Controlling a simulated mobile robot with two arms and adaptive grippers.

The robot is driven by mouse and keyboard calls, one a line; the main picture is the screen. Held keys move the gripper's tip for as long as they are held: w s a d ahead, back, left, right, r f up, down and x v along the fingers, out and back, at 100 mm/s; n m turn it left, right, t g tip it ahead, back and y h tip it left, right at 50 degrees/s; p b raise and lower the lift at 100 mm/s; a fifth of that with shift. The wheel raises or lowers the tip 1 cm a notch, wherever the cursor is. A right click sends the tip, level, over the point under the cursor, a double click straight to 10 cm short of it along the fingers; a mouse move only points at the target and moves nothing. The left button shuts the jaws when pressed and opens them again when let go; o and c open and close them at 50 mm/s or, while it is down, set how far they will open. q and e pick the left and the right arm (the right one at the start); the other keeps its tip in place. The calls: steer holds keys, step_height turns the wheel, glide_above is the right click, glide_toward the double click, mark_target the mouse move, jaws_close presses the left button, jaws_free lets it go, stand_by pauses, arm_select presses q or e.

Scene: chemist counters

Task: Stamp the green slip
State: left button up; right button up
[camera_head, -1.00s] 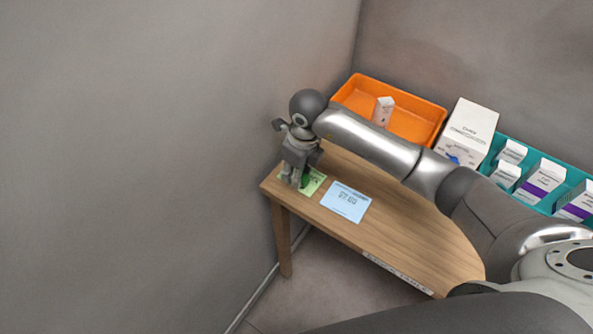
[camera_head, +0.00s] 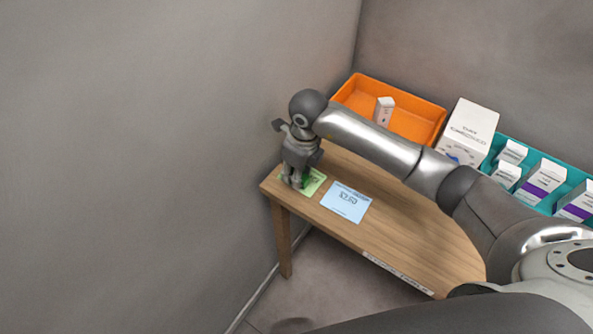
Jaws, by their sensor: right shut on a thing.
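The green slip (camera_head: 314,185) lies flat near the left end of the wooden table. My right gripper (camera_head: 295,184) points down over the slip's left part and hides some of it. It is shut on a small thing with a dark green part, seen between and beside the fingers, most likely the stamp. The fingers cover most of it, and I cannot tell whether it touches the slip. My left gripper is not in view.
A blue slip (camera_head: 346,202) lies right of the green one. An orange tray (camera_head: 422,138) holding a small white box (camera_head: 384,110) stands behind. A large white box (camera_head: 470,128) and a teal tray (camera_head: 487,166) with several boxes stand right. A wall is close on the left.

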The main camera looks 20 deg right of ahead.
steer(key=shift+r+p, duration=2)
steer(key=shift+r, duration=1.5)
